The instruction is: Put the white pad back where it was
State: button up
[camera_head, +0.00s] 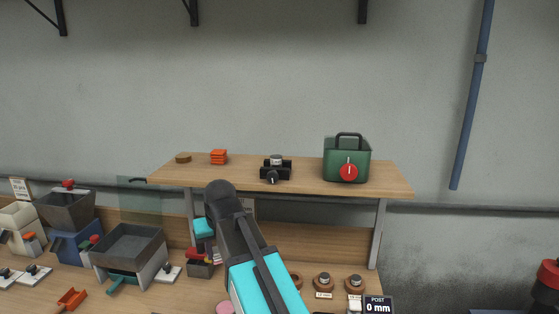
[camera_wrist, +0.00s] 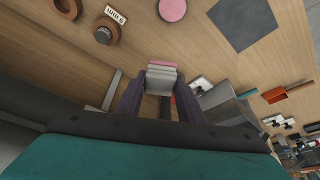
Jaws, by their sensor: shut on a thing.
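My gripper (camera_wrist: 162,84) is shut in the wrist view, with its two dark fingers on either side of a small pale block. This block looks like the white pad (camera_wrist: 161,77); its far edge looks pinkish and its near faces light grey. It appears above the wooden bench, but I cannot tell whether it touches anything. A pink disc (camera_wrist: 172,9) and a dark grey square (camera_wrist: 243,22) lie on the bench beyond it. In the head view my arm hides much of the work area, and the pad cannot be made out there.
The bench holds a grey hopper (camera_head: 130,245) at left and round brown-based knobs (camera_head: 323,281) by a post display (camera_head: 378,306) at right. A raised shelf (camera_head: 300,187) carries a green box (camera_head: 347,160) and a black valve (camera_head: 276,170). An orange tray (camera_wrist: 274,95) lies at right.

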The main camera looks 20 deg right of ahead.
jog(key=s+d+f, duration=0.1)
jog(key=s+f, duration=0.4)
jog(key=f, duration=0.1)
jog(key=shift+d+f, duration=0.25)
jog(key=shift+f, duration=0.05)
jog(key=shift+s+a, duration=0.15)
jog(key=shift+s, duration=0.05)
dwell(0.3)
